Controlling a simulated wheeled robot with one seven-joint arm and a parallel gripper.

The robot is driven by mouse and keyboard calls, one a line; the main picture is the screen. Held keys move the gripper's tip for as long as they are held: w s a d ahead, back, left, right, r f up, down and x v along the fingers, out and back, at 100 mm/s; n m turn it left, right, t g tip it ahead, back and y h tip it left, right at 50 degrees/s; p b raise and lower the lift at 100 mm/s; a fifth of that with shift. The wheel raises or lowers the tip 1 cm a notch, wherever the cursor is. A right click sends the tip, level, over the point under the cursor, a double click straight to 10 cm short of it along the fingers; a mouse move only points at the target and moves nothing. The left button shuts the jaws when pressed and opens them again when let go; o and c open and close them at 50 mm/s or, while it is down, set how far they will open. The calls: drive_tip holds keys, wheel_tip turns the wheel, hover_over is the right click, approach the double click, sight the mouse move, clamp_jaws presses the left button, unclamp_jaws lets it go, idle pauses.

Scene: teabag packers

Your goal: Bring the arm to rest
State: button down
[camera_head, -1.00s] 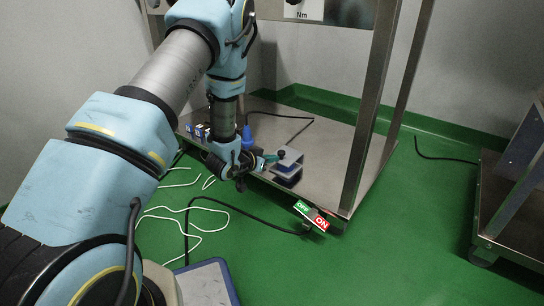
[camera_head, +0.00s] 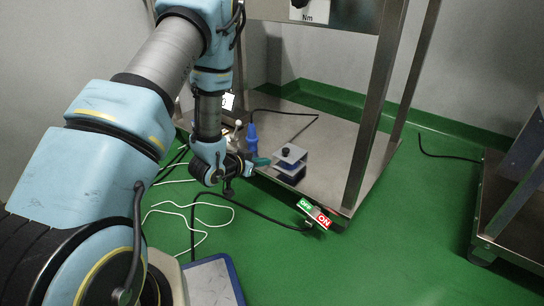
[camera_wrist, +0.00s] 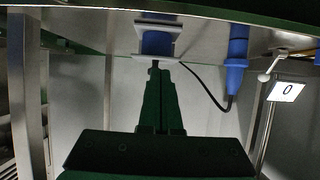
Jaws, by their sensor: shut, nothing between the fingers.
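My arm reaches down from the upper left to the metal platform (camera_head: 330,160). My gripper (camera_head: 266,161) is a small green tip at the platform's front edge, left of a blue block with metal plates and a black knob (camera_head: 290,163). In the wrist view my gripper (camera_wrist: 156,70) shows its dark green fingers closed together, with nothing between them. The blue block (camera_wrist: 157,43) appears just beyond the fingertips there; the gripper does not hold it.
A blue plug (camera_head: 252,138) with a black cable stands behind the gripper; it also shows in the wrist view (camera_wrist: 236,62). An OFF/ON switch sign (camera_head: 314,213) sits at the platform's front corner. White cords (camera_head: 205,212) lie on the green floor. Metal posts (camera_head: 376,110) rise at right.

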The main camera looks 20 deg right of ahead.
drive_tip(key=w+a+r+n+y+p, duration=0.3)
drive_tip(key=a+r+n+y+p, duration=0.4)
drive_tip(key=a+r, duration=1.15)
drive_tip(key=s+a+r+n+g+y+p, duration=0.45)
drive_tip(key=s+a+r, duration=0.75)
drive_tip(key=s, duration=0.4)
wheel_tip(320, 180, up, 37)
drive_tip(key=p, duration=3.7)
drive_tip(key=shift+w+p, duration=0.3)
drive_tip(key=shift+w, duration=0.15)
